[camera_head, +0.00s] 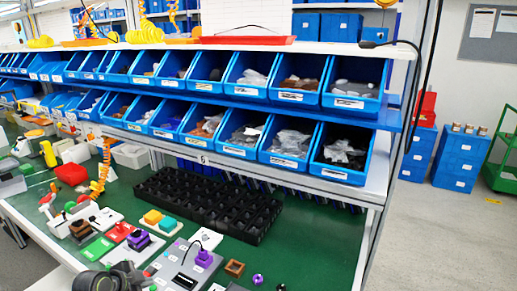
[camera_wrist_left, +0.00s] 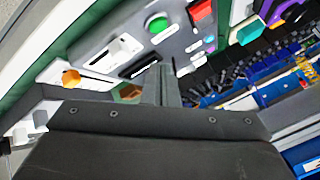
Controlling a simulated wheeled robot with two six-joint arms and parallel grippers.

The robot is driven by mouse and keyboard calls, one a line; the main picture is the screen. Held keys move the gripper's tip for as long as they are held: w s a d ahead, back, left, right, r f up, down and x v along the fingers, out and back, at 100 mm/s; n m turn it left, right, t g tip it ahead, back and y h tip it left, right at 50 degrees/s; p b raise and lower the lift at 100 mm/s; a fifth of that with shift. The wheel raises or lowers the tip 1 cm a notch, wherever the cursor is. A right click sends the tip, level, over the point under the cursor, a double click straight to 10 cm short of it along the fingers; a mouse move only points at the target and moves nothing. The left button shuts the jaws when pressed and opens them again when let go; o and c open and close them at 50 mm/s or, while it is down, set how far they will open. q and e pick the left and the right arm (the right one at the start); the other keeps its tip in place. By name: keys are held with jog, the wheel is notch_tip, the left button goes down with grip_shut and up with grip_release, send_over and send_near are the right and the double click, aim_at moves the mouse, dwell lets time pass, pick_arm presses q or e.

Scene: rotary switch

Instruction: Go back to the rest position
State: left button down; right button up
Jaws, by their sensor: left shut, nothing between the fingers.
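My left gripper (camera_head: 138,277) shows dark at the bottom edge of the head view, low over the front of the green bench. In the left wrist view its fingers (camera_wrist_left: 160,84) are together with nothing between them. A grey panel with a purple knob (camera_head: 203,258) lies just right of it in the head view. A small panel with a purple and brown part (camera_head: 139,240) lies just behind it. In the left wrist view, a panel with a green round button (camera_wrist_left: 157,23) is past the fingers. My right gripper is not in view.
The green bench (camera_head: 311,240) is fairly clear at the right. A black compartment tray (camera_head: 209,203) lies at its back. Blue bins (camera_head: 343,150) fill the shelves above. A red button box (camera_head: 118,231) and a yellow and teal button panel (camera_head: 160,221) stand behind the gripper.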

pick_arm(q)
jog(key=s+d+f+n+g+y, duration=0.1)
jog(key=s+d+f+n, duration=0.15)
jog(key=s, duration=0.65)
jog(key=s+d+f+n+g, duration=0.2)
jog(key=s+d, duration=0.2)
jog(key=s, duration=0.5)
jog(key=s+r+n+g+y, duration=0.3)
jog(key=s+n, duration=0.5)
jog(key=s, duration=0.9)
jog(key=s+d+f+x, duration=0.1)
jog(key=s+x, duration=0.1)
jog(key=x, duration=1)
jog(key=s+d+x, duration=0.1)
jog(key=s+x, duration=0.1)
jog(key=x, duration=1)
jog(key=s+d+f+g, duration=0.1)
jog(key=s+f, duration=1.3)
jog(key=s, duration=0.1)
jog(key=shift+s+f, duration=0.35)
